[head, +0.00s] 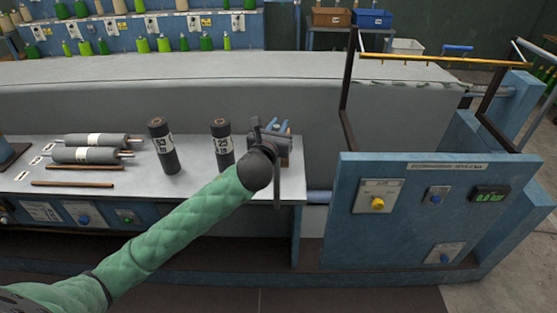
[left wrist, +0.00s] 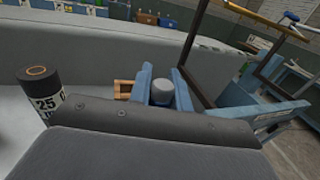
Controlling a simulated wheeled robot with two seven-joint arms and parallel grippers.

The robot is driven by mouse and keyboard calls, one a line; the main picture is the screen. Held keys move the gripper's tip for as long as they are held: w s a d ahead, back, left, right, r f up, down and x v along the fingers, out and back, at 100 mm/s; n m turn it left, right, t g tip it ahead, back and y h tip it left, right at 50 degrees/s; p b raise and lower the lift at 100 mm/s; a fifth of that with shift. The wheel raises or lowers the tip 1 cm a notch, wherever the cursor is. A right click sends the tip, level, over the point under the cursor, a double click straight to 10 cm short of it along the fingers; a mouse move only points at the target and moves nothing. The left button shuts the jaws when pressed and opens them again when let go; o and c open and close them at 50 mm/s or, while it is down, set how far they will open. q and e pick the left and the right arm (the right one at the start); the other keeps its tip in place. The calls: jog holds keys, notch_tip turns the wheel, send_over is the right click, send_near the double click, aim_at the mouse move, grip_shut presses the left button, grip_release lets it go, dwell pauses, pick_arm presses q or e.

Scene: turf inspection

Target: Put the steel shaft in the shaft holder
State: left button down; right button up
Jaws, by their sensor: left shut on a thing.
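My left gripper (head: 274,132) is over the right end of the grey bench, with its blue fingers pointing away from me. In the left wrist view its two blue fingers (left wrist: 163,92) are shut on a short grey round piece, the steel shaft (left wrist: 162,81); only its end shows. In the head view the arm and wrist hide most of the shaft. A small brown block, which looks like the shaft holder (head: 284,148), is partly hidden behind the gripper; it also shows left of the fingers in the left wrist view (left wrist: 122,88). I cannot tell whether shaft and holder touch.
Two dark upright rolls (head: 163,146) (head: 222,143) stand left of the gripper. Grey rollers (head: 97,140) and brown rods (head: 85,168) lie farther left on the bench (head: 135,190). A blue control panel (head: 410,215) with a dark frame stands at right.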

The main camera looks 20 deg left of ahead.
pick_arm(q)
jog(key=w+a+r+b, duration=0.1)
jog(key=w+a+r, duration=0.3)
jog(key=w+r, duration=0.7)
jog(key=w+a+r, duration=0.3)
jog(key=w+r, duration=0.4)
jog(key=w, duration=0.7)
pick_arm(e)
notch_tip(320, 180, up, 5)
jog(key=w, duration=0.2)
pick_arm(q)
notch_tip(320, 180, down, 18)
jog(key=p, duration=0.6)
jog(key=shift+w+a, duration=0.15)
pick_arm(e)
jog(key=s+d+f, duration=0.2)
jog(key=f, duration=0.4)
jog(key=s+d+f, duration=0.1)
jog(key=s+f, duration=0.2)
jog(key=f, duration=0.2)
jog(key=shift+d+f+t, duration=0.3)
jog(key=shift+d+f, duration=0.05)
jog(key=shift+d, duration=0.05)
jog(key=shift+r, duration=0.1)
